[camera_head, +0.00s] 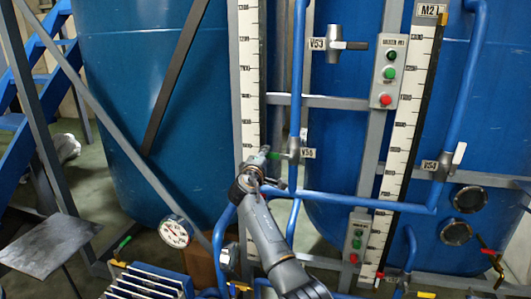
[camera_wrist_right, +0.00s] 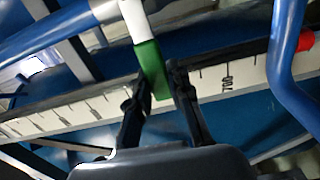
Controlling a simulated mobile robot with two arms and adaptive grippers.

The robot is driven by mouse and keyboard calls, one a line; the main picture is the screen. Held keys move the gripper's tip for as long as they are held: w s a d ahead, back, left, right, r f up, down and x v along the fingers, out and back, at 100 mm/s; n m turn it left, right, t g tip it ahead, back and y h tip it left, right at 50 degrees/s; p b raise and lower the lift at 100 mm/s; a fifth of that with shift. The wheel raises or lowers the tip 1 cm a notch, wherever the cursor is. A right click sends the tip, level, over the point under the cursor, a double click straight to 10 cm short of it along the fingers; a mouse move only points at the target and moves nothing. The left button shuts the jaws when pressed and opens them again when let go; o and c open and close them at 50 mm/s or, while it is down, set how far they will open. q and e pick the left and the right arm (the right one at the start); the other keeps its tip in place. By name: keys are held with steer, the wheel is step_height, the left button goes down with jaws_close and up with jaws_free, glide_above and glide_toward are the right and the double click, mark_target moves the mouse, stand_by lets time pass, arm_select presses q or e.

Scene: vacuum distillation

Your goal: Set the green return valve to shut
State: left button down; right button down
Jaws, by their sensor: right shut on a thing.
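The green-handled valve (camera_head: 293,150) sits on a vertical blue pipe beside a small label that is hard to read. Its green handle (camera_head: 273,156) points left, roughly across the pipe. My right gripper (camera_head: 262,160) is at the handle's outer end. In the right wrist view, the green handle (camera_wrist_right: 149,62) reaches down between the two fingers of my right gripper (camera_wrist_right: 156,95), which is shut on it. The fingers partly hide the handle's end in the head view. My left gripper is not in view.
A ruled white scale (camera_head: 249,80) stands just behind the gripper. Valve V53 (camera_head: 333,44) is above, and another valve (camera_head: 440,165) is to the right. Blue pipes (camera_head: 350,200) cross below. A gauge (camera_head: 174,232) and another green handle (camera_head: 123,243) are low left.

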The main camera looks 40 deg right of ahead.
steer(key=shift+f, duration=0.1)
stand_by(0.4)
steer(key=c, duration=1.2)
jaws_free()
steer(key=shift+d, duration=0.1)
steer(key=v, duration=1.2)
steer(key=shift+w+f, duration=0.1)
